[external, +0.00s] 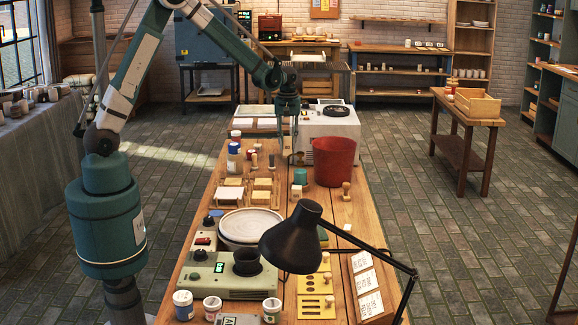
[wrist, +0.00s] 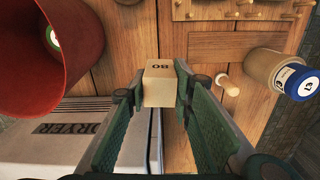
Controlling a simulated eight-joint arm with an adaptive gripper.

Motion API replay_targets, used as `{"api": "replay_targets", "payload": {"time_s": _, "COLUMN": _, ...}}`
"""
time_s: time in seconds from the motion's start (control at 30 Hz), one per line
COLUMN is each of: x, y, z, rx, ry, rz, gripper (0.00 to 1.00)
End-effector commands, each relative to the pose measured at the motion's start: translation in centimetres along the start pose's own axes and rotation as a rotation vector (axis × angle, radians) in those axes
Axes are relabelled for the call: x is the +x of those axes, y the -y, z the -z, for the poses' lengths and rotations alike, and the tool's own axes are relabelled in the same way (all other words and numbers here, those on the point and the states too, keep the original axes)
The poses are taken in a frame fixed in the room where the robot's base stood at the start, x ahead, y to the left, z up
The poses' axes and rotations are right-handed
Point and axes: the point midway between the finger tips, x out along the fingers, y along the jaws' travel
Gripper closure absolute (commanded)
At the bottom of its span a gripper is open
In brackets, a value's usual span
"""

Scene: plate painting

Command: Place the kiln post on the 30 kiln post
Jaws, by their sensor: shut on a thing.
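My gripper (wrist: 158,95) is shut on a pale tan block-shaped kiln post (wrist: 159,88) in the wrist view. Dark digits are printed on its upper face and seem to read 80 or 08. The fingers press it from both sides. In the external view my gripper (external: 292,146) points down over the far part of the bench, left of the red bucket. I cannot tell whether the post touches the bench. No post marked 30 can be read in either view. A small cream block (external: 297,191) stands nearer on the bench, its marking too small to read.
The red bucket (external: 334,162) stands close to my gripper, with the white dryer (external: 326,130) behind it. A blue-lidded jar (wrist: 285,75), a wooden peg (wrist: 228,86) and a peg rack (wrist: 240,8) show in the wrist view. A black lamp (external: 293,238) overhangs the near bench.

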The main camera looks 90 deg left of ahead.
Motion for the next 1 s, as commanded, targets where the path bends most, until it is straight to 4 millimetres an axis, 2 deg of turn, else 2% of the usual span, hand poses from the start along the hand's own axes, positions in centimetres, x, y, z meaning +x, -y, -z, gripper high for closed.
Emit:
{"api": "replay_targets", "payload": {"time_s": 0.27, "x": -1.6, "y": 0.0, "z": 0.0, "rx": 0.0, "ry": 0.0, "rz": 0.0, "gripper": 0.92}}
{"api": "replay_targets", "payload": {"time_s": 0.77, "x": -8.6, "y": 0.1, "z": 0.0, "rx": 0.0, "ry": 0.0, "rz": 0.0, "gripper": 0.92}}
{"api": "replay_targets", "payload": {"time_s": 1.0, "x": -8.4, "y": 1.2, "z": 3.7, "rx": -0.01, "ry": 0.0, "rz": 0.0, "gripper": 0.92}}
